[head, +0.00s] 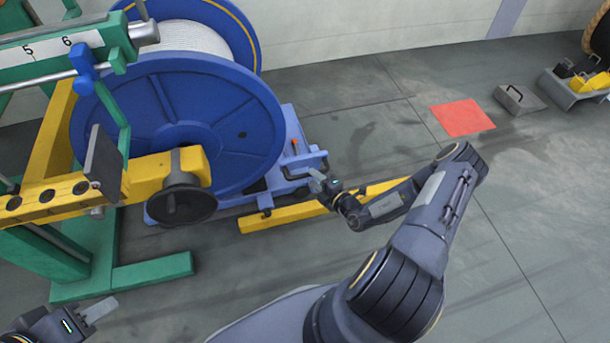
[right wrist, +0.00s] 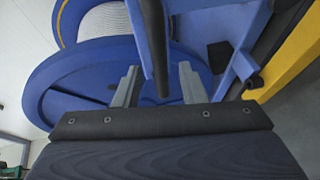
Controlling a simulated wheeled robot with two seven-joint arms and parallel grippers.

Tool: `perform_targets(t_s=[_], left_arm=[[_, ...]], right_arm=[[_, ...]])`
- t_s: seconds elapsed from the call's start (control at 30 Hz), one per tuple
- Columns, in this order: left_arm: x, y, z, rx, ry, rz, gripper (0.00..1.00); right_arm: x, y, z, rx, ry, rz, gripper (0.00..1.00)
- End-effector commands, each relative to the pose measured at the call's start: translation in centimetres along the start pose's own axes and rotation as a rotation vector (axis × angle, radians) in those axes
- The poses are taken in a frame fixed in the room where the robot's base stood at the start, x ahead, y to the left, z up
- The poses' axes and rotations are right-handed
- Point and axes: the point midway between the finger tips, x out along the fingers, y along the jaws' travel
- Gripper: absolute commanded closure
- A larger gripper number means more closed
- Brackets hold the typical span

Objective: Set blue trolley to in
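The blue trolley (head: 294,136) is low on the floor at the right side of a large blue reel. Its dark handle bar (head: 302,168) faces my right gripper. My right gripper (head: 318,182) is at the handle. In the right wrist view, the dark bar (right wrist: 153,45) runs between the two grey fingers (right wrist: 157,86), which stand apart with a gap on each side of it. Whether a finger touches the bar cannot be told. My left gripper (head: 100,308) is at the lower left, away from the trolley; its finger opening is unclear.
The blue reel (head: 225,125) carries white strand. A yellow arm with a black handwheel (head: 183,200) and a green frame (head: 150,272) stand left. A yellow floor rail (head: 285,216) runs beside the trolley.

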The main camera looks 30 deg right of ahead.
Motion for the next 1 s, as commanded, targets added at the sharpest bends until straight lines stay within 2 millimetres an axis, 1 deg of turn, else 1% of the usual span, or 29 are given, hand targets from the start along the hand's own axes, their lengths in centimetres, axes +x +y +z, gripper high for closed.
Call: perform_targets(t_s=[0.03, 0.1, 0.23, 0.33, 0.57, 0.67, 0.87, 1.0], left_arm=[[0.5, -0.2, 0.2, 0.0, 0.0, 0.0, 0.64], [0.7, -0.3, 0.4, 0.0, 0.0, 0.0, 0.64], [1.0, -0.5, 0.5, 0.0, 0.0, 0.0, 0.64], [1.0, -0.5, 0.5, 0.0, 0.0, 0.0, 0.64], [1.0, -0.5, 0.5, 0.0, 0.0, 0.0, 0.64], [1.0, -0.5, 0.5, 0.0, 0.0, 0.0, 0.64], [1.0, -0.5, 0.5, 0.0, 0.0, 0.0, 0.64], [1.0, -0.5, 0.5, 0.0, 0.0, 0.0, 0.64]], right_arm=[[0.9, -0.3, 0.0, -0.001, 0.002, 0.001, 0.63], [1.9, -0.2, -0.1, -0.001, 0.003, 0.001, 0.63], [3.2, -0.1, -0.1, 0.0, 0.002, 0.001, 0.63], [3.6, -0.1, -0.1, 0.0, 0.001, 0.0, 0.63], [3.7, 0.0, 0.0, 0.0, 0.0, 0.0, 0.63], [3.7, 0.0, -0.1, 0.0, 0.0, 0.0, 0.73], [3.7, 0.0, -0.1, 0.0, 0.001, 0.0, 0.99], [3.7, 0.0, -0.1, 0.0, 0.001, 0.0, 1.0]])
